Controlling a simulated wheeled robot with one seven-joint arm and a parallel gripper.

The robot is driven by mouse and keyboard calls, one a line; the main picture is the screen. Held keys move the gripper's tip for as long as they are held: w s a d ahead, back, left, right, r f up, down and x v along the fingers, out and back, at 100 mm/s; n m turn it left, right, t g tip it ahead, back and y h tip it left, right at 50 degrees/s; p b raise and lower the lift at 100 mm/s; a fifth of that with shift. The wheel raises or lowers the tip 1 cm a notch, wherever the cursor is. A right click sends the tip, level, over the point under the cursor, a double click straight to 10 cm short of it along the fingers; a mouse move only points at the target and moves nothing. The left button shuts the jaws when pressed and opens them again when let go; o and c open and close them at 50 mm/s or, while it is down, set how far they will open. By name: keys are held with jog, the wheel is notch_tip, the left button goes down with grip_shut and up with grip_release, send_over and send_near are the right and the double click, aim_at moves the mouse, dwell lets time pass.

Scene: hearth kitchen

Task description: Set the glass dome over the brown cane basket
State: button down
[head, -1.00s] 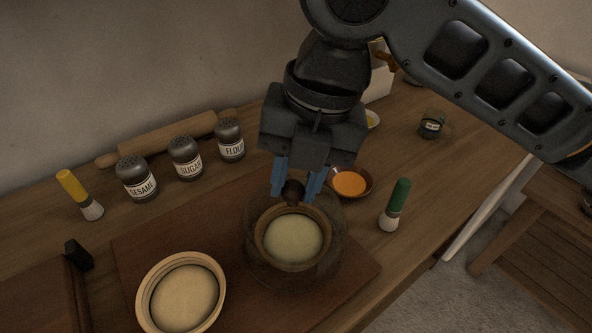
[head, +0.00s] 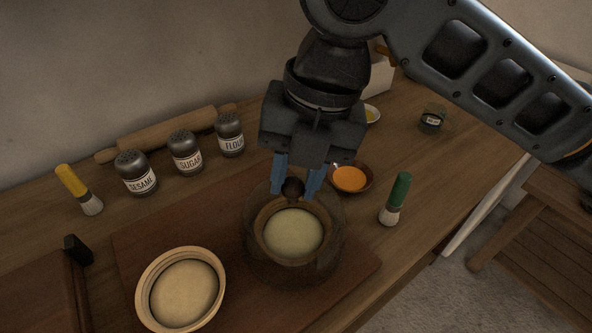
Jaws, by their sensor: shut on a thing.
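My gripper (head: 297,187) is shut on the dark round knob (head: 293,188) of the glass dome (head: 333,232). The dome is clear and hard to see. It shows around the brown cane basket (head: 263,232), which holds pale dough and stands on the dark board. I cannot tell whether the dome's rim touches the board. A second, paler basket (head: 143,290) with dough stands at the front left, uncovered.
Sesame (head: 136,172), sugar (head: 185,152) and flour (head: 229,134) shakers stand at the back left before a rolling pin (head: 170,131). A bowl of orange stuff (head: 349,179) and a green-handled brush (head: 396,199) are close on the right.

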jog(key=c, duration=0.8)
grip_release()
jog(key=shift+o, duration=0.2)
